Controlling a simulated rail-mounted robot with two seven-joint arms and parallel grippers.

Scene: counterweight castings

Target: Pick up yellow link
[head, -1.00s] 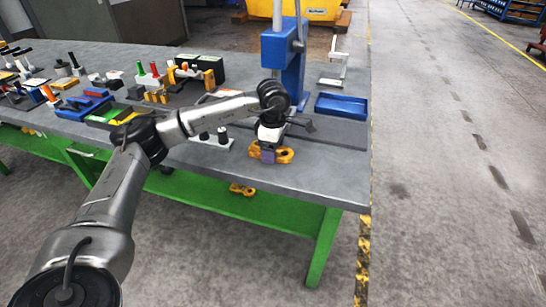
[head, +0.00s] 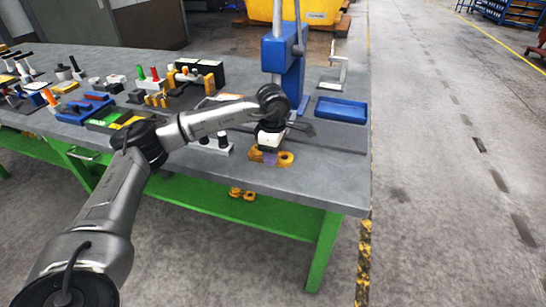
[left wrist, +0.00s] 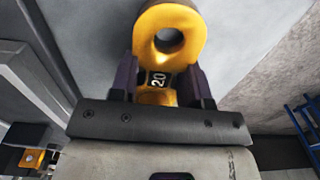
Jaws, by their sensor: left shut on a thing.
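The yellow link (head: 285,158) is at the front edge of the grey workbench, under my left gripper (head: 270,158). The near part of the link is partly hidden by the gripper. I cannot tell whether the link touches the bench top. My right gripper is not in view. Another yellow link (head: 242,193) shows below the bench top, on the green lower part.
The workbench (head: 310,185) holds a blue press (head: 283,65) behind the gripper and a blue tray (head: 341,109) to the right. Tools and parts crowd its left side. The bench's right front corner is clear, with open floor beyond.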

